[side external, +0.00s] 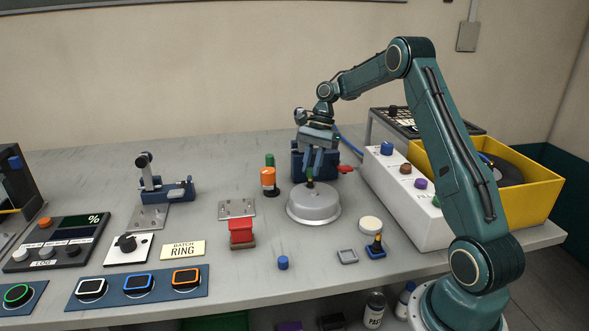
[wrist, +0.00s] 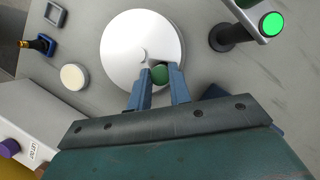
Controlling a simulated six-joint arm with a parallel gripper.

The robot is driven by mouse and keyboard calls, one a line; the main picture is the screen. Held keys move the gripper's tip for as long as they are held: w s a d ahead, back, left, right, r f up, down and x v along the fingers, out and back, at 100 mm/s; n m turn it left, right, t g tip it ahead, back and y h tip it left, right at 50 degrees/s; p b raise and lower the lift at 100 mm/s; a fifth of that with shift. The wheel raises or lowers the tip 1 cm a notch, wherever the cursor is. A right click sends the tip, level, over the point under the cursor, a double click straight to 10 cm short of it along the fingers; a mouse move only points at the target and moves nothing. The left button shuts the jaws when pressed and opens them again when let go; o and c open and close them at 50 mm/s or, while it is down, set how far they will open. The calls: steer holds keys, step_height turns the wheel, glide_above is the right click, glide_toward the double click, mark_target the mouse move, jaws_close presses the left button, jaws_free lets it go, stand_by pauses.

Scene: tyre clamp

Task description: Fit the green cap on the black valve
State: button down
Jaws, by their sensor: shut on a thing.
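The green cap (wrist: 160,74) sits between my gripper's fingertips (wrist: 161,80) in the wrist view. My gripper is shut on it, over the round grey dome (wrist: 120,45). In the side view my gripper (side external: 312,165) points down at the middle of the dome (side external: 314,208), with a bit of green (side external: 309,173) at the fingertips. A small dark stub, which looks like the black valve (side external: 310,184), stands just below the green. I cannot tell whether cap and valve touch. In the wrist view the cap hides whatever is under it.
A white box (side external: 405,200) with coloured caps is at right, before a yellow bin (side external: 540,205). A blue cap (side external: 283,262) lies in front on open table.

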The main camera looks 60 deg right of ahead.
steer(key=shift+f, duration=0.65)
stand_by(1.4)
steer(key=c, duration=0.6)
jaws_free()
steer(key=shift+c, duration=0.2)
steer(key=shift+r, duration=0.1)
steer(key=shift+r, duration=2.9)
